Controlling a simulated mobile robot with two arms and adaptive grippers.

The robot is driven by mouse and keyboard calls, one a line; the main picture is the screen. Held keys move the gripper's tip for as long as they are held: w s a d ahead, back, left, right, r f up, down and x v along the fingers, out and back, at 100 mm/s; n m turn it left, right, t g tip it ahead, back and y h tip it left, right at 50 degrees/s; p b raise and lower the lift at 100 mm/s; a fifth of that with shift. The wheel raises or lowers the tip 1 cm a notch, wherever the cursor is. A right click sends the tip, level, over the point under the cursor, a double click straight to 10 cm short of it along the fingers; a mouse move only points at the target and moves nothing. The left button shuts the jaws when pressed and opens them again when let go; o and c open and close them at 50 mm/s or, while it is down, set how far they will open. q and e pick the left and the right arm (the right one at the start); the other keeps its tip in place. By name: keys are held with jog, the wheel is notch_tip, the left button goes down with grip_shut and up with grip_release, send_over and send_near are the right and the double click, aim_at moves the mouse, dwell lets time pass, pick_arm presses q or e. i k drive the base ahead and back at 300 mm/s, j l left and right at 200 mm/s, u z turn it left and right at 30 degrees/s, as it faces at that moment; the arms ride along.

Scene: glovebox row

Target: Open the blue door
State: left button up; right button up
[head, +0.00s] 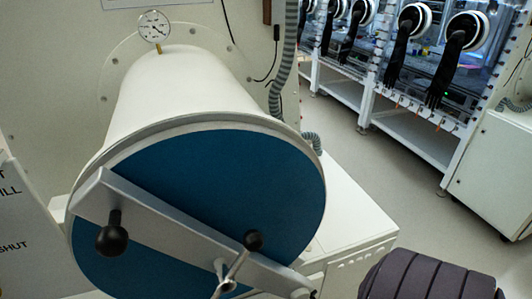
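The blue door (240,175) is the round face at the near end of a white cylindrical chamber (180,90). It appears closed against the chamber's pale rim. A grey metal bar (170,228) crosses the door at a slant, from upper left to lower right. A black knob (112,235) stands out near the bar's left end. A metal spindle handle (232,274) with a black ball tip (253,240) sits near the middle of the bar. The door's bottom is cut off by the picture edge. Neither of my grippers shows.
A round gauge (154,27) stands on top of the chamber. A white cabinet (350,222) is right of the door. A dark ribbed shape (430,278) fills the lower right corner. Gloveboxes with black gloves (452,65) stand behind, across clear floor (375,165).

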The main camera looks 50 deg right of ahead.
aim_at(153, 221)
jog(key=k+z, duration=0.1)
jog(key=z, duration=0.8)
jog(key=k+l+u, duration=0.15)
jog(key=k+u, duration=0.4)
jog(key=k, duration=0.2)
